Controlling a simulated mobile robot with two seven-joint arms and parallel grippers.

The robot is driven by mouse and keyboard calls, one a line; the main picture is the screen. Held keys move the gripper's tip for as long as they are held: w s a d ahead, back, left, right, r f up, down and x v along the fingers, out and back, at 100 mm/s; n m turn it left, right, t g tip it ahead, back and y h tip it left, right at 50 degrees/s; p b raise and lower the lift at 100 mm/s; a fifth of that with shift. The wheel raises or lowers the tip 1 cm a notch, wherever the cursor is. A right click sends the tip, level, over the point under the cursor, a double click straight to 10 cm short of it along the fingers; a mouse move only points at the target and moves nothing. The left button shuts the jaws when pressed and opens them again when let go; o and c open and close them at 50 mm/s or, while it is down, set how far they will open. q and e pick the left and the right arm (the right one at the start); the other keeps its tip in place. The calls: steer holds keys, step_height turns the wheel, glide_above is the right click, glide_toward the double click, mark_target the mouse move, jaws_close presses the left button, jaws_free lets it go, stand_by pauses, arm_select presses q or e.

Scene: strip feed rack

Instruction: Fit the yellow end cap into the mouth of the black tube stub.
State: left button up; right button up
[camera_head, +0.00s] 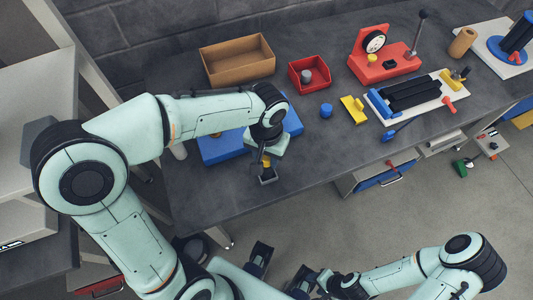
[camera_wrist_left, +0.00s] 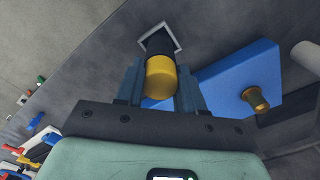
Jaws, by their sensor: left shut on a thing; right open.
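The yellow end cap (camera_head: 266,161) is held between the fingers of my left gripper (camera_wrist_left: 160,88), which is shut on it. It shows large as a yellow cylinder in the left wrist view (camera_wrist_left: 160,77). Just beyond it is the black tube stub (camera_wrist_left: 157,43), inside a small grey square holder (camera_wrist_left: 143,46). The holder also shows below the cap in the head view (camera_head: 267,180), near the bench's front edge. The cap hides part of the stub, and I cannot tell whether they touch. My right gripper (camera_head: 281,268) is open and empty, away from the bench.
A blue block (camera_head: 222,148) with a brass peg (camera_wrist_left: 255,98) lies beside the holder. A cardboard box (camera_head: 237,72), a red bin (camera_head: 309,85), a blue knob (camera_head: 326,110) and a red gauge stand (camera_head: 385,67) stand further back. Bench right of the holder is clear.

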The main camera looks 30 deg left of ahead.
arm_select(q)
steer(key=o, duration=1.1)
step_height(320, 180, up, 13)
steer(key=p, duration=0.2)
steer(key=shift+r, duration=0.15)
